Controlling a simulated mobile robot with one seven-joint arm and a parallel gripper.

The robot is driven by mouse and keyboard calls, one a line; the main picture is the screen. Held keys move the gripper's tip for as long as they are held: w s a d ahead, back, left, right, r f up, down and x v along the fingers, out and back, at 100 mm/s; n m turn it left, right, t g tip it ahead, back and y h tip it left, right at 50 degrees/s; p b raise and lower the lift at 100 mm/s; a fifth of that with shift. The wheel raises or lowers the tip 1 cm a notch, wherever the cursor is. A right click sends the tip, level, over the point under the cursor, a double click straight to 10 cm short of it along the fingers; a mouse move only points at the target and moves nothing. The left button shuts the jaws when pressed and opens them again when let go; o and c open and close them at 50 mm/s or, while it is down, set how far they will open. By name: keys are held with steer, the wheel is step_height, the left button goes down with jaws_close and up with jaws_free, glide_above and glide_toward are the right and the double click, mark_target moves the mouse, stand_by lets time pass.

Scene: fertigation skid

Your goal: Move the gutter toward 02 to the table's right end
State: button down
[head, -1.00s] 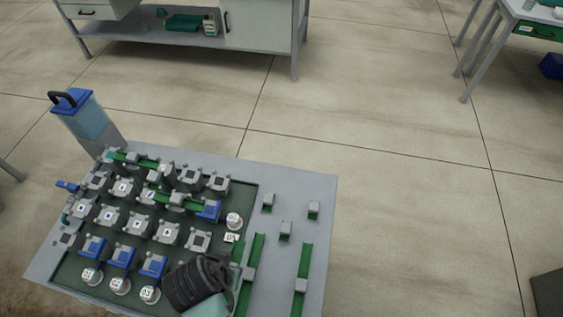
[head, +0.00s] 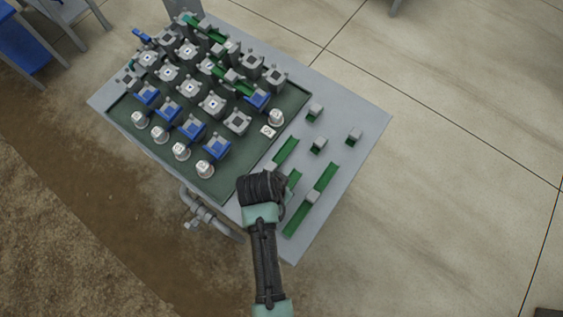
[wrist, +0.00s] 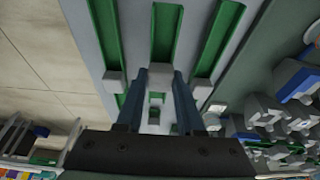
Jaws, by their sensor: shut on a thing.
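Three long green gutters, each with a grey block, lie side by side on the grey table (head: 350,95). In the wrist view they are the left gutter (wrist: 105,35), middle gutter (wrist: 165,35) and right gutter (wrist: 215,40). My gripper (wrist: 154,82) is shut on the middle gutter, its fingers either side of the grey block. In the head view my gripper (head: 262,190) covers its fingertips and most of that gutter (head: 293,181). The outer gutter (head: 325,178) and the one beside the board (head: 286,151) lie on either side. I cannot read which gutter belongs to 02.
The dark green board (head: 205,165) holds several grey and blue fittings and white numbered caps (head: 181,151). Three short gutter pieces (head: 318,145) stand beyond the long ones. A pipe (head: 205,212) runs along the table's near side. Bare table lies at the far right.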

steer(key=shift+f, duration=1)
steer(key=shift+f, duration=0.15)
steer(key=c, duration=0.5)
jaws_free()
steer(key=shift+c, duration=0.2)
